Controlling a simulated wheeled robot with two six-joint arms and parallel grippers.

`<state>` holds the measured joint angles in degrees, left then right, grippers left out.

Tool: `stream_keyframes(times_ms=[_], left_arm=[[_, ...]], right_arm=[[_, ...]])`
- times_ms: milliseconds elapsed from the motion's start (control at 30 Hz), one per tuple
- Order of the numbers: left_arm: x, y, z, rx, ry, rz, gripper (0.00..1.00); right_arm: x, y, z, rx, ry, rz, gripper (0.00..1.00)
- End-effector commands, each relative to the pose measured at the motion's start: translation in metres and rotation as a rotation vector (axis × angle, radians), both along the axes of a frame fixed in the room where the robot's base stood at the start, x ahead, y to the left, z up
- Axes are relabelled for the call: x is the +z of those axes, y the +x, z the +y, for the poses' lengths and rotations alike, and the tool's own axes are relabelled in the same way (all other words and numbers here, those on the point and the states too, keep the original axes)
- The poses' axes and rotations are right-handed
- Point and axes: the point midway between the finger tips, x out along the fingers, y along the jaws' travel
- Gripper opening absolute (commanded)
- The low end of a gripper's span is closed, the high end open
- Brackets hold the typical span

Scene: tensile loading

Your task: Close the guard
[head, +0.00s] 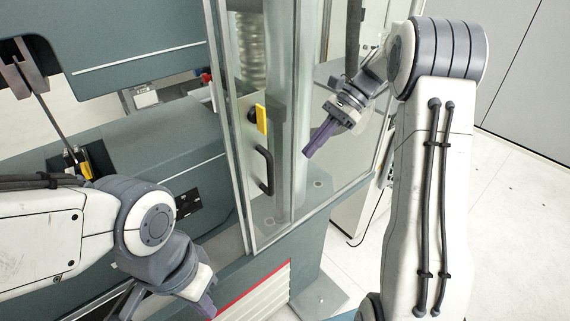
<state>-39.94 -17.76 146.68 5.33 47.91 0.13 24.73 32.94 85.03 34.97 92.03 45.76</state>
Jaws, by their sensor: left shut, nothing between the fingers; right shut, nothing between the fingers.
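The guard (243,205) is a tall clear panel in a grey metal frame on the front of the testing machine. It carries a black bar handle (265,170) and a yellow latch piece (261,119). I cannot tell how far open it stands. My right gripper (308,153) has purple fingers, shut and empty, pointing down-left. It is to the right of the handle, apart from it in the picture. My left gripper (207,308) is low at the bottom edge, shut and empty, left of and below the guard; its fingers are partly cut off.
The grey-green machine body (150,145) fills the left side. A base with a red stripe and pale slats (250,296) lies below the guard. A dark cable (371,225) hangs at the right. Pale floor (510,215) is clear at the right.

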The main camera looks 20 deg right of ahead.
Motion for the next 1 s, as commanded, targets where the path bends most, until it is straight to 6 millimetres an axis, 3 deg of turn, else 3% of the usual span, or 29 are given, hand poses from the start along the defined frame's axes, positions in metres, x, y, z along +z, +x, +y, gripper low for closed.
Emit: stream_keyframes(times_ms=[200, 433, 1000], left_arm=[[0.013, 0.000, 0.000, 0.001, 0.000, 0.000, 0.00], [0.027, 0.000, 0.000, -0.001, 0.000, 0.000, 0.00], [0.029, 0.000, 0.000, -0.002, 0.000, 0.000, 0.00]], right_arm=[[-0.031, -0.008, 0.034, 0.004, 0.001, 0.004, 0.00], [-0.031, -0.013, 0.064, 0.003, -0.001, 0.000, 0.00], [-0.033, -0.014, 0.072, 0.000, -0.002, -0.002, 0.00]])
